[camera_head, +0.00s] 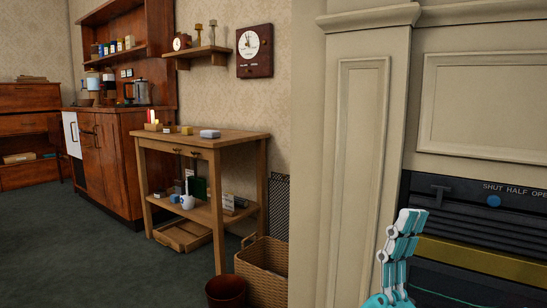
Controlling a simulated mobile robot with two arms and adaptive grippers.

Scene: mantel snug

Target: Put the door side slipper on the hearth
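No slipper shows in this view. The hearth floor is below the picture and out of sight. A teal and white gripper, which I take to be my right one (411,217), rises from the bottom edge in front of the fireplace. Its fingers point up and overlap from this side, so the gap between them is hidden. I see nothing held in it. My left gripper is out of view.
A wooden side table (236,136) with small items stands left of the cream mantel pillar (360,150). A wicker basket (265,268) and a dark red bin (226,291) stand on the floor before it. The green carpet (105,260) at the left is clear.

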